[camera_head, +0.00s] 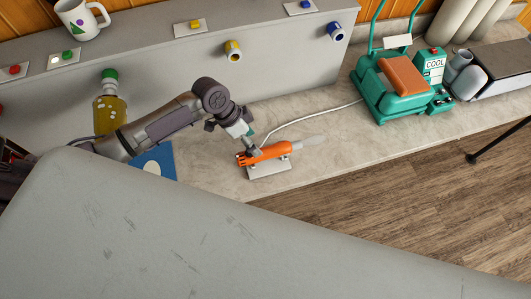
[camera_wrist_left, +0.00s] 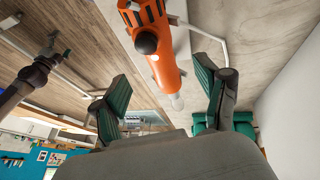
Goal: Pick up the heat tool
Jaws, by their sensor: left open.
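The orange heat tool (camera_head: 270,152) lies on a small pale plate (camera_head: 270,170) near the front edge of the long worktop. Its pale nozzle points right. My left gripper (camera_head: 248,142) is just above its left, rear part. In the left wrist view the heat tool (camera_wrist_left: 160,66) lies beyond the spread green-padded fingers of my left gripper (camera_wrist_left: 163,80), in line with the gap between them. The fingers are open, and I see no grip on it. The near finger partly hides behind the wrist in the head view.
A pale cord (camera_head: 320,116) runs from the tool area toward a teal machine (camera_head: 392,95) at the right. A yellow bottle (camera_head: 110,113) and a blue sheet (camera_head: 158,158) are at the left. A grey surface (camera_head: 220,240) fills the foreground. Wooden floor lies right of it.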

